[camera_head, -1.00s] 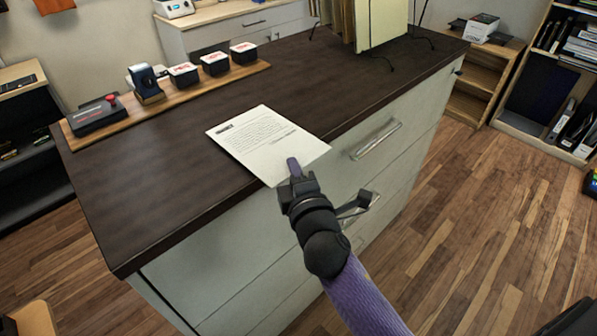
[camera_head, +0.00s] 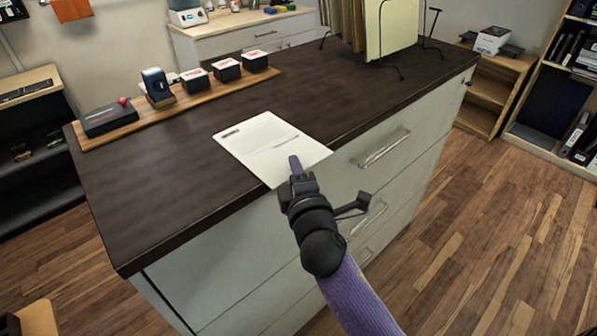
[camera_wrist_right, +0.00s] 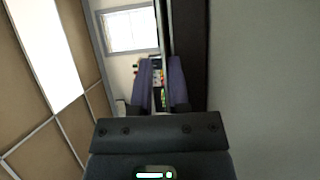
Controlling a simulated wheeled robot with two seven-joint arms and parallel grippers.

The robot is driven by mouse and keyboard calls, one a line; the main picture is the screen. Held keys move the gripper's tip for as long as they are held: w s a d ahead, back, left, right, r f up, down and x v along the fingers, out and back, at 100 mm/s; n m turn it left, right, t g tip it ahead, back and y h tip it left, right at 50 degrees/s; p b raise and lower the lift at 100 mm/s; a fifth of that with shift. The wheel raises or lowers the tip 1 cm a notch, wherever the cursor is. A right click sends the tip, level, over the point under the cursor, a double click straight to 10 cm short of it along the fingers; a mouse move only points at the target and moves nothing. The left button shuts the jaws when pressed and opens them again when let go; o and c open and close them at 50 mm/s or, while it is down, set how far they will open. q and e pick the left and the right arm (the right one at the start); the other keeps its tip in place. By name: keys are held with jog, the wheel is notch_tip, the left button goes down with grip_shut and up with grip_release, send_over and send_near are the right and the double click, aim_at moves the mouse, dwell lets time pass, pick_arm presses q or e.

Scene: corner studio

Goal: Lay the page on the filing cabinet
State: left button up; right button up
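The page (camera_head: 255,140), a white sheet with a dark heading and faint text, lies flat on the dark top of the filing cabinet (camera_head: 165,190). Its near corner reaches past the front edge. My right gripper (camera_head: 295,165) is at that near corner, with one purple finger showing above the page; the other finger is hidden in the head view. In the right wrist view, the two purple fingers of my right gripper (camera_wrist_right: 164,85) stand apart with a gap between them. The page cannot be made out clearly there. My left gripper is not in view.
A wooden strip (camera_head: 180,103) at the back left holds a dark box with a red knob, a watch stand and several small black boxes. A wire rack (camera_head: 385,45) with folders stands at the back right. The cabinet top left of the page is clear.

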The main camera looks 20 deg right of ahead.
jog(key=shift+a+f, duration=0.1)
jog(key=shift+f, duration=0.2)
jog(key=shift+s+a+f, duration=0.2)
jog(key=shift+s, duration=0.15)
jog(key=s, duration=0.9)
jog(key=shift+a+r, duration=0.3)
jog(key=shift+a, duration=0.1)
jog(key=shift+s, duration=0.1)
